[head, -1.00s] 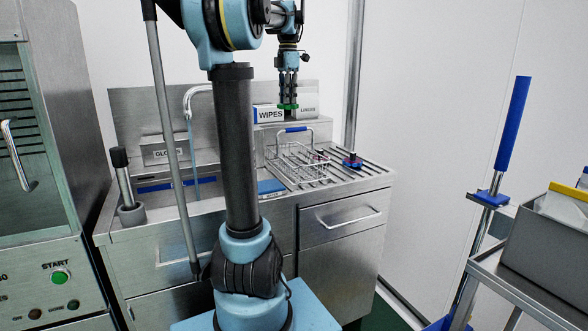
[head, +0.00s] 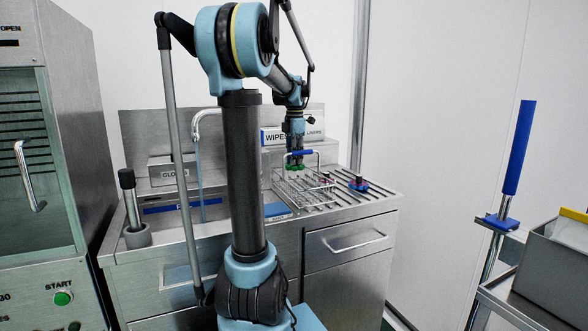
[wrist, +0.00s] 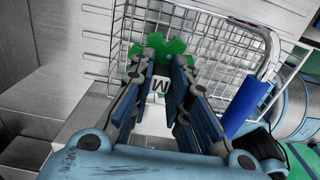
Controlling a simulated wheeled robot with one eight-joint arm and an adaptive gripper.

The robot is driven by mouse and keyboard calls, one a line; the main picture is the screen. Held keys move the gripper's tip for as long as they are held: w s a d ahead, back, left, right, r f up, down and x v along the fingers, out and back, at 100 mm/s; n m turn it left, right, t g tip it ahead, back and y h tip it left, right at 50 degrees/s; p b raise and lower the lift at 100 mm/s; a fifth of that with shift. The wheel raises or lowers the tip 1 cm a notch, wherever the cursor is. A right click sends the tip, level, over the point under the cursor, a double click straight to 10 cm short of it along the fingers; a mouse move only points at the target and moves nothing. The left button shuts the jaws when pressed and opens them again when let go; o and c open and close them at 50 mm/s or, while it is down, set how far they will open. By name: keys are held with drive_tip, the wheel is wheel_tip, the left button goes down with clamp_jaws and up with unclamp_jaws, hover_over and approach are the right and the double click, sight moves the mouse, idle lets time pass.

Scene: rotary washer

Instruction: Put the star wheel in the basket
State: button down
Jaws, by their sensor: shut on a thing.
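The green star wheel (head: 294,167) is held at the tips of my gripper (head: 294,158), which points down. In the wrist view the toothed green star wheel (wrist: 158,47) shows between and beyond the two blue-grey fingers (wrist: 162,75), which partly cover it. The wire basket (head: 302,195) stands on the ribbed drainboard. In the head view the wheel overlaps the basket's raised handle, with its blue grip (head: 302,153). In the wrist view the basket's wire mesh (wrist: 205,40) lies behind the wheel, with the blue grip (wrist: 247,107) on the right. I cannot tell the wheel's exact height.
A blue and red part with a black knob (head: 359,184) sits on the drainboard (head: 370,197) right of the basket. A wipes box (head: 290,136) stands behind. A faucet (head: 197,125) and sink are to the left. A metal cart (head: 545,285) is at the right.

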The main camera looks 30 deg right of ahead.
sight(294, 169)
drive_tip(key=shift+f, duration=1.85)
drive_tip(key=shift+f, duration=0.6)
drive_tip(key=c, duration=1.5)
unclamp_jaws()
drive_tip(key=shift+c, duration=0.2)
wheel_tip(294, 169, up, 13)
drive_tip(key=shift+r, duration=0.15)
